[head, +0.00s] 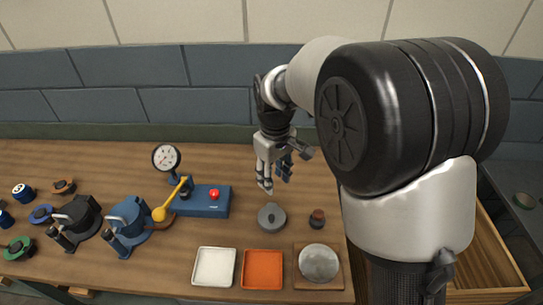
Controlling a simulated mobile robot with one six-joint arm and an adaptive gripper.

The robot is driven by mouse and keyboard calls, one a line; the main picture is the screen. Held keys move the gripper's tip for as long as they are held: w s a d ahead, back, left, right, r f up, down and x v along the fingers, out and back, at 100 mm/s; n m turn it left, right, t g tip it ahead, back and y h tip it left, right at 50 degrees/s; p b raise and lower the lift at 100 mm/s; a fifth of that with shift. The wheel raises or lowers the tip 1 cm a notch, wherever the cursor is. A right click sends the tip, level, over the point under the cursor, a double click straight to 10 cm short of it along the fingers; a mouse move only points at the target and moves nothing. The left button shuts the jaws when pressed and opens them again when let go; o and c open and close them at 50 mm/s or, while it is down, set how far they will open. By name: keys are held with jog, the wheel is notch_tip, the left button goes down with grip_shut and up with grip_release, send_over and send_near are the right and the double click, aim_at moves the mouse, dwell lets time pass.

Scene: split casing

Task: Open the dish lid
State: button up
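A round grey dish (262,224) sits on the wooden table, near the middle of the head view. Its lid (278,216) looks closed on top, with a small dark knob at its centre. My gripper (275,184) points down above and slightly behind the dish, apart from the lid. Its fingers look spread, with a gap between the tips and nothing seen between them. The inside of the dish is hidden.
A small dark reddish-brown piece (317,218) stands right of the dish. In front are a white tray (213,283), an orange tray (263,283) and a silver round piece (319,262) on a board. A blue gauge stand (218,204) with a yellow lever stands left.

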aim_at(271, 217)
jog(key=f+b, duration=0.1)
jog(key=f, duration=0.5)
jog(key=f+b, duration=0.2)
jog(key=f, duration=0.4)
jog(key=f+b, duration=0.1)
jog(key=f, duration=0.5)
jog(key=shift+w+a+f+b, duration=0.35)
jog(key=shift+c, duration=0.2)
grip_shut()
